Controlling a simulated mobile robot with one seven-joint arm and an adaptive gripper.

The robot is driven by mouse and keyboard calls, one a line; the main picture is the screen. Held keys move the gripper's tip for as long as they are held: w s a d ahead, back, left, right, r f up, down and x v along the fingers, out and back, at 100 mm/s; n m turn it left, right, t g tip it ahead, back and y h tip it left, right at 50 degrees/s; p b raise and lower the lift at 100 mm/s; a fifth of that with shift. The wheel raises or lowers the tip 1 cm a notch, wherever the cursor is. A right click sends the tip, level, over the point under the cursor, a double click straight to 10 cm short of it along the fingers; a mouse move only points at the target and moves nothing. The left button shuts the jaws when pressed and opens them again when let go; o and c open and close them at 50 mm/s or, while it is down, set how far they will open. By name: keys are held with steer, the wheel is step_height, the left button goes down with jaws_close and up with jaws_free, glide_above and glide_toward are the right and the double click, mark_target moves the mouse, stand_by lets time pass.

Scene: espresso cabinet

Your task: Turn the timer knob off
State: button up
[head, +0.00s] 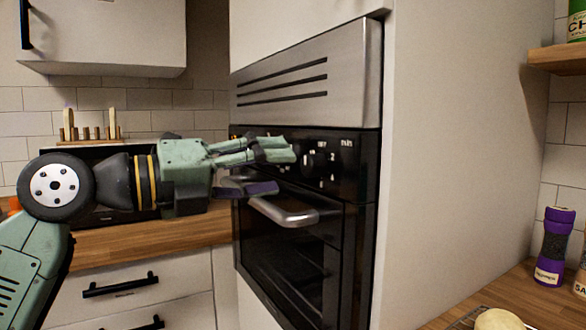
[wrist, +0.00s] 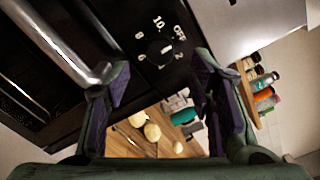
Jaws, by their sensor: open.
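The timer knob (head: 318,160) is a dark round knob on the oven's black control panel, with white markings around it. In the wrist view, the knob (wrist: 155,47) shows near the top, with 10, OFF, 2, 6 and 8 around its dial. My gripper (head: 280,168) is open and empty, in front of the panel and just left of the knob in the head view. In the wrist view, my gripper (wrist: 165,80) has its purple-padded fingers spread, with the knob beyond the gap between them. I cannot tell whether a finger touches the panel.
The oven door's metal handle (head: 285,212) juts out below my gripper; the handle (wrist: 75,50) also runs close to the left finger in the wrist view. A white tall cabinet side (head: 455,140) stands right of the oven. A purple jar (head: 553,245) stands on the right counter.

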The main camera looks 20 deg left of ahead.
steer(key=v, duration=0.6)
steer(key=shift+s+a, duration=0.2)
steer(key=shift+s, duration=0.1)
